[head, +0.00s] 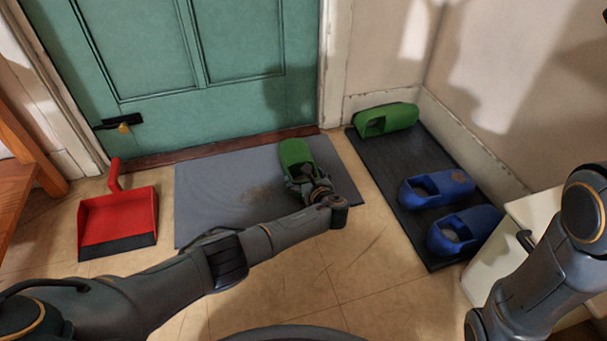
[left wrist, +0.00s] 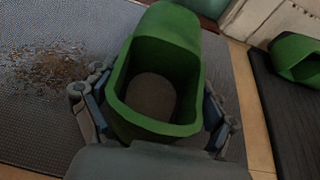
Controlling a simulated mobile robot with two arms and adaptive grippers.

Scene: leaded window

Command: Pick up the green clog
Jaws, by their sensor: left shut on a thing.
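A green clog (head: 296,156) is on the grey doormat (head: 205,205) in front of the teal door. My left gripper (head: 308,186) is shut on its heel end. In the left wrist view the clog (left wrist: 160,75) faces away with its opening up, and the fingers of my left gripper (left wrist: 155,118) are against both its sides. I cannot tell whether the clog touches the mat. Another green clog (head: 388,118) lies on its side at the far end of the dark tray mat (head: 385,170); part of it shows in the left wrist view (left wrist: 298,60). My right gripper is out of view.
Two blue clogs (head: 437,189) (head: 465,230) are on the dark mat at the right. A red dustpan (head: 118,220) lies on the floor at the left. Dirt (head: 258,192) is on the doormat. A white cabinet (head: 505,250) stands at the right. Tiled floor in front is clear.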

